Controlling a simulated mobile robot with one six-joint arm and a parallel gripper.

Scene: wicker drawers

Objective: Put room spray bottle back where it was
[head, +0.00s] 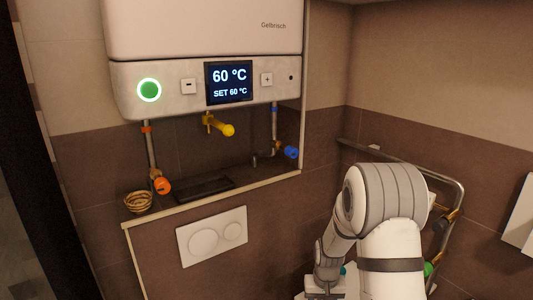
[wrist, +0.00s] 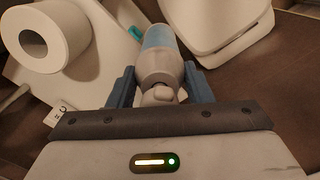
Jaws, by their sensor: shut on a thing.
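The room spray bottle (wrist: 160,42) has a pale blue body and a whitish top in the wrist view. It sits between the two blue-grey fingers of my gripper (wrist: 159,78), which is shut on it. The bottle's far end points away from the wrist, and I cannot tell whether it touches anything there. In the head view my gripper is low, at the bottom of the picture, and mostly hidden by my arm; I cannot make out the bottle clearly there.
A white fixture (wrist: 225,25) is at upper right. A ledge (head: 215,199) under the boiler (head: 205,60) bears a wicker basket (head: 138,202) and a dark tray (head: 203,188). A metal rail (head: 405,164) is right.

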